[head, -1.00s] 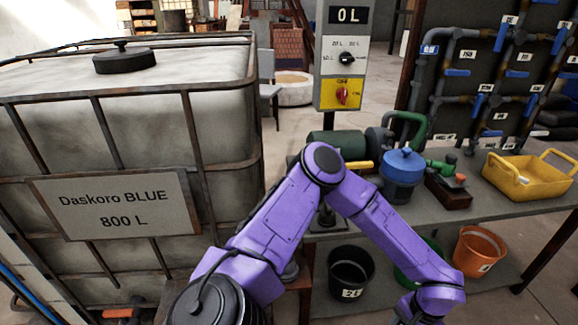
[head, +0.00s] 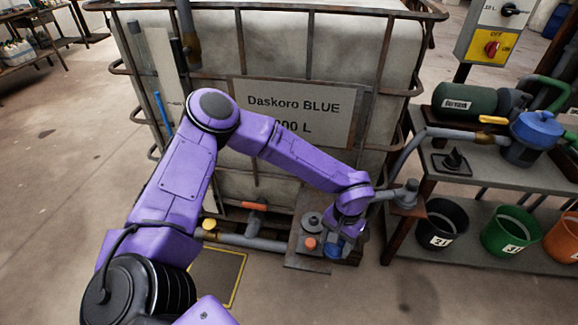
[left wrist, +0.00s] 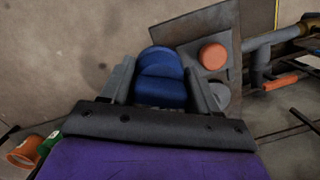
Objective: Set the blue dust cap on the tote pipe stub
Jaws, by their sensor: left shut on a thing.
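My left gripper (head: 343,240) is low at the right front of the tote, beside a small stand (head: 300,262). In the left wrist view its two grey fingers (left wrist: 163,85) are shut on the blue dust cap (left wrist: 161,72). In the head view only a little blue of the cap (head: 333,249) shows under the gripper. The caged tote (head: 190,140) reads "Daskoro BLUE". A grey pipe (head: 250,241) runs from its valve with an orange handle (head: 255,206) toward the stand. I cannot tell exactly where the pipe stub's open end is.
The stand carries an orange round piece (head: 310,243) and a grey round piece (head: 313,221), close to the gripper. A bench (head: 490,165) with a pump (head: 535,135) stands right, with black (head: 442,225) and green (head: 508,232) buckets below.

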